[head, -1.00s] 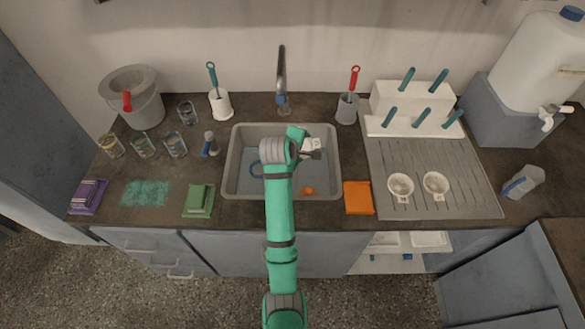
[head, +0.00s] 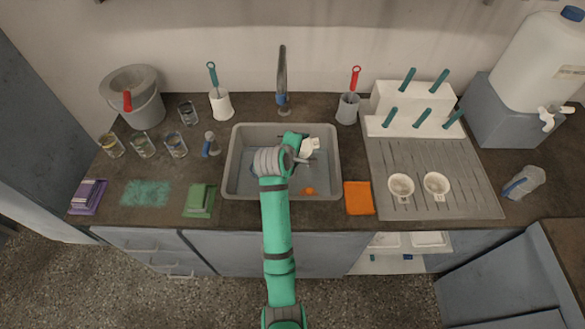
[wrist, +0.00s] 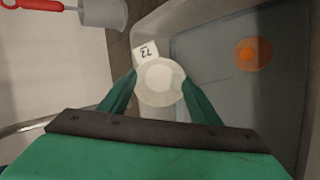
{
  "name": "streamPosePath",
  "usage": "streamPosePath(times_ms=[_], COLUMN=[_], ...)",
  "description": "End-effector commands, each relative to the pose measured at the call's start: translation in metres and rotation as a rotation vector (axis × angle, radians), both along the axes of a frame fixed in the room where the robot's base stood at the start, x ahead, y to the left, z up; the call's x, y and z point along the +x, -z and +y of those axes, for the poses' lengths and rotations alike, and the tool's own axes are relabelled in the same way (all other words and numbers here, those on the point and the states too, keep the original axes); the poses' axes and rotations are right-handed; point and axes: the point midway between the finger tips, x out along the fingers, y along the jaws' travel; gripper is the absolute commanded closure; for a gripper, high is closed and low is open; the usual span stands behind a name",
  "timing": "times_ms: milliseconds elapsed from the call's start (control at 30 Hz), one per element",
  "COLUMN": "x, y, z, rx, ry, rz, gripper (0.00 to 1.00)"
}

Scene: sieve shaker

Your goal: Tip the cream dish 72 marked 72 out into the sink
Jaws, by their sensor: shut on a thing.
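The cream dish 72 (wrist: 160,82) is a small round pale dish with a white tab marked 72, seen in the wrist view between my fingertips. My gripper (wrist: 160,92) is shut on it. In the head view the dish (head: 309,147) is over the right half of the sink (head: 232,165), with my gripper (head: 301,152) at its left. The dish looks tilted in the head view; its contents cannot be made out. The sink is a grey basin, with an orange round thing (head: 308,190) on its floor, also in the wrist view (wrist: 253,54).
The faucet (head: 282,80) stands behind the sink. An orange cloth (head: 358,198) and a drainboard (head: 440,205) with two white cups lie to the right. A green sponge (head: 199,200) lies to the left. A brush holder (head: 347,108) stands behind the sink's right corner.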

Motion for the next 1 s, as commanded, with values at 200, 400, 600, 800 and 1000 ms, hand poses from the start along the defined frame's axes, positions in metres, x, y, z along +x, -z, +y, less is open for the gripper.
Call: streamPosePath(times_ms=[200, 400, 600, 800, 1000], x=[-0.001, -0.002, -0.003, -0.004, -0.005], y=[0.000, 0.000, -0.001, 0.000, -0.001], z=[0.003, 0.011, 0.012, 0.005, 0.004], rx=[-0.010, -0.018, -0.027, -0.036, -0.044], ry=[-0.005, -0.013, -0.011, -0.001, -0.005], rz=[-0.022, -0.042, -0.062, -0.082, -0.103], gripper=[0.87, 0.87, 0.87, 0.87, 0.87])
